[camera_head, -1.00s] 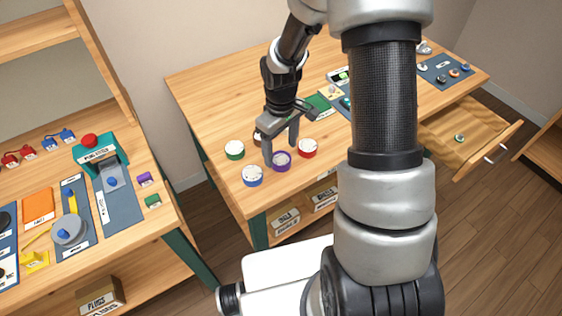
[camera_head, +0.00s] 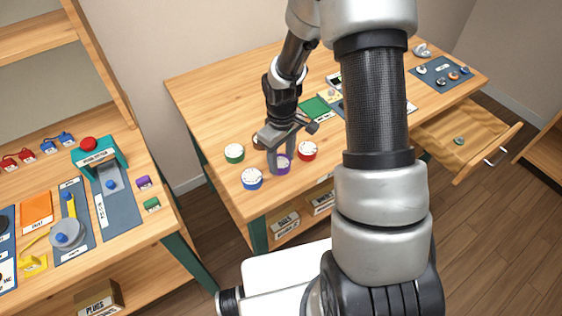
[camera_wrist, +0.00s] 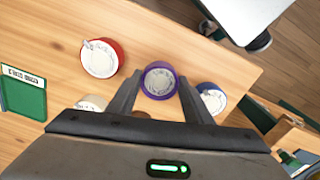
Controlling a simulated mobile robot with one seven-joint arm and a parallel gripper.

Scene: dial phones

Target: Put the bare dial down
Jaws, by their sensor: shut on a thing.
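A round dial with a white face and a purple rim (camera_head: 283,165) is between the fingers of my gripper (camera_head: 281,160) near the front left of the far table (camera_head: 212,105). In the wrist view the purple-rimmed dial (camera_wrist: 159,80) has a finger against each side, and my gripper (camera_wrist: 160,88) is shut on it. Its white face points at the wrist camera. I cannot tell whether it touches the tabletop.
Close around it are dials with a red rim (camera_head: 307,151), a blue rim (camera_head: 252,179) and a green rim (camera_head: 234,153). Another dial is partly hidden behind the gripper. A green mat (camera_head: 314,108) lies further back. An open drawer (camera_head: 470,140) is at right.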

